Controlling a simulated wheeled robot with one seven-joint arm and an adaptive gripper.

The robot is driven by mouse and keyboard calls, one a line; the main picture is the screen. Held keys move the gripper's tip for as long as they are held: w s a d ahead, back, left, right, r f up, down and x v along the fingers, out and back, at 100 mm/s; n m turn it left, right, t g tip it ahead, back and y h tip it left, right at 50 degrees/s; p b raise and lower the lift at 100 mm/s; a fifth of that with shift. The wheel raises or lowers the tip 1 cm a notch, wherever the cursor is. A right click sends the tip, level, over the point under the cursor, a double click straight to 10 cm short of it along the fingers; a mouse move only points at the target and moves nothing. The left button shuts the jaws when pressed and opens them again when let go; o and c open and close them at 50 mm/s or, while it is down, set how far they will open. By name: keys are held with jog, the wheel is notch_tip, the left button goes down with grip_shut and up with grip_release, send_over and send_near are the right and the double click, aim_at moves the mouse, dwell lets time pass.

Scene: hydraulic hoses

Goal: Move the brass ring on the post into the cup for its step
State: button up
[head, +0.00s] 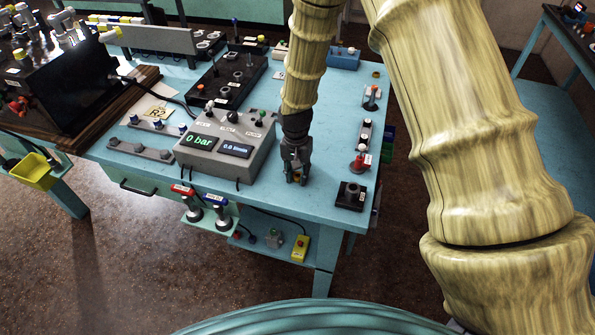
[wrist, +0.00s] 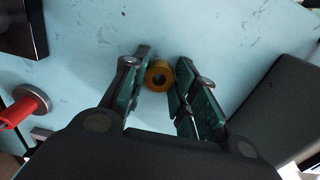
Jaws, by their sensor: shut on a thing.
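My gripper (head: 297,176) points down over the front part of the blue table, between the grey console and a black square block. In the wrist view its two green-padded fingers (wrist: 160,84) are closed on a brass ring (wrist: 159,75) with a dark centre hole. In the head view only a small yellowish bit of the ring shows between the fingertips. Whether it touches the tabletop I cannot tell. The black block (head: 350,195) has a grey round piece on top. Labelled stands, one with a red part (head: 361,161), line the right edge. I cannot tell which thing is the step's cup.
The grey console (head: 226,143) with two displays is close to the left of my gripper. A long black block with knobs (head: 228,82) lies behind it. A small brass-coloured piece (head: 376,74) is at the back right. Bare blue tabletop (head: 325,140) lies right of my gripper.

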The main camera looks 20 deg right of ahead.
aim_at(296, 178)
jog(key=shift+f, duration=0.15)
jog(key=o, duration=1)
jog(key=shift+o, duration=0.2)
jog(key=shift+r, duration=0.25)
jog(key=shift+o, duration=0.4)
notch_tip(296, 178, up, 12)
jog(key=b, duration=0.4)
jog(key=shift+a+f, duration=0.15)
jog(key=shift+f, duration=0.05)
jog(key=b, duration=0.5)
jog(key=f+t+b, duration=0.1)
jog(key=b, duration=0.4)
jog(key=shift+s+a+f+h, duration=0.2)
jog(key=shift+s+f+h, duration=0.05)
jog(key=shift+s+h, duration=0.05)
